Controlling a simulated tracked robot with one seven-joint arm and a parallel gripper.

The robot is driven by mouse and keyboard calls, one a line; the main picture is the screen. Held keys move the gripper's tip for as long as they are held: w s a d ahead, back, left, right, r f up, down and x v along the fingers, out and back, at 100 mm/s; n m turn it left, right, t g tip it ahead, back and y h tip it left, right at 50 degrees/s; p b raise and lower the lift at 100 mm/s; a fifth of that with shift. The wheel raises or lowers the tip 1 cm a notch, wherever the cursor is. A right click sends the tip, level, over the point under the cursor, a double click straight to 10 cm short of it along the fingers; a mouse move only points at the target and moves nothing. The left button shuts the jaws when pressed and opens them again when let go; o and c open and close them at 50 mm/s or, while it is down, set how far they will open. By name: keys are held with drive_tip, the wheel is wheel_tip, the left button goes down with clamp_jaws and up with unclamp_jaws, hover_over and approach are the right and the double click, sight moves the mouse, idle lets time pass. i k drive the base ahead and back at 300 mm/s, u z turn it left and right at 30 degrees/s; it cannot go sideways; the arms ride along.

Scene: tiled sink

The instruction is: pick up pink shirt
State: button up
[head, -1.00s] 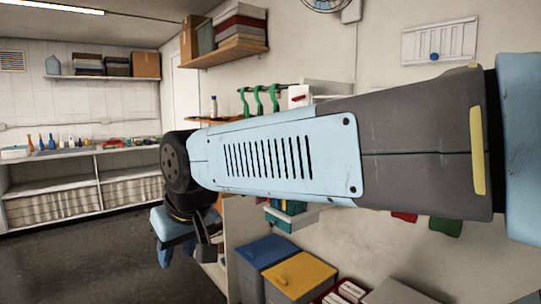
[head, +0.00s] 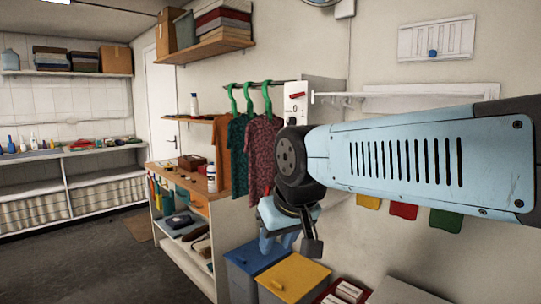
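The pink shirt (head: 262,152) hangs on a green hanger from a wall rail, at the right end of the row of shirts. A teal shirt (head: 236,150) hangs just left of it, and an orange shirt (head: 221,145) hangs further left, partly behind the teal one. My gripper (head: 277,244) points down, below and a little right of the pink shirt in the picture. My arm covers the area right of the shirt and may hide part of its lower edge. I cannot tell whether the fingers are apart. I see no cloth in them.
A wooden shelf unit (head: 190,199) with bottles and tools stands left of the shirts. Bins with blue (head: 257,258) and yellow (head: 294,277) lids stand below my gripper. A white wall rack (head: 400,97) is above my arm. The dark floor (head: 95,250) at left is open.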

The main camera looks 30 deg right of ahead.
sight(261, 133)
drive_tip(key=i, duration=1)
drive_tip(key=z, duration=0.05)
